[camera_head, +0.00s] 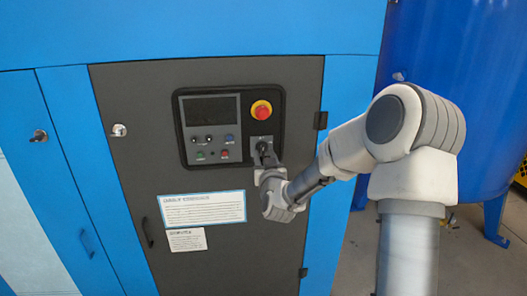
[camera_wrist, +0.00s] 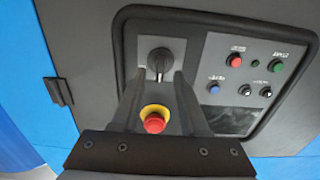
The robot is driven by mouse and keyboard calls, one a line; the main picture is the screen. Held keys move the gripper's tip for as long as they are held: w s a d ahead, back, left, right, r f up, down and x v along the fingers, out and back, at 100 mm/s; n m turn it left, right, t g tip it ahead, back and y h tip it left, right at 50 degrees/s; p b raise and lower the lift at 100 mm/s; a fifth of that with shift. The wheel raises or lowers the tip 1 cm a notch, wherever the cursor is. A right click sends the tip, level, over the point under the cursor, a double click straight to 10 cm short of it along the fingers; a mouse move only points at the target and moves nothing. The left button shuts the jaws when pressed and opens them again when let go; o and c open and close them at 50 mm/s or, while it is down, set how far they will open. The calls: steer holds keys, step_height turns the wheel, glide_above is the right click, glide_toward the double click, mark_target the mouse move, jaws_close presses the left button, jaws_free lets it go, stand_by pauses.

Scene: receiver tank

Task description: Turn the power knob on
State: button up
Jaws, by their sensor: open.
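The power knob (camera_wrist: 160,61) is a black rotary knob on a light grey square plate, seen in the wrist view just beyond my fingertips. Its grip looks roughly in line with the fingers, pointing down in that picture. My gripper (camera_wrist: 158,77) is open, with one finger to each side of the knob; I cannot tell whether either touches it. In the head view my gripper (camera_head: 265,160) is at the lower right of the control panel (camera_head: 212,166), and it partly hides the knob there.
A red emergency stop button (camera_head: 261,110) on a yellow ring sits close by the knob. A dark screen (camera_head: 211,110) and several small buttons are on the same panel. The panel is on a grey cabinet door (camera_head: 135,90). A blue tank (camera_head: 450,60) stands at right.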

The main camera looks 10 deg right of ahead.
mark_target(261, 147)
steer(key=shift+w+d, duration=0.1)
steer(key=shift+w, duration=1.15)
jaws_close()
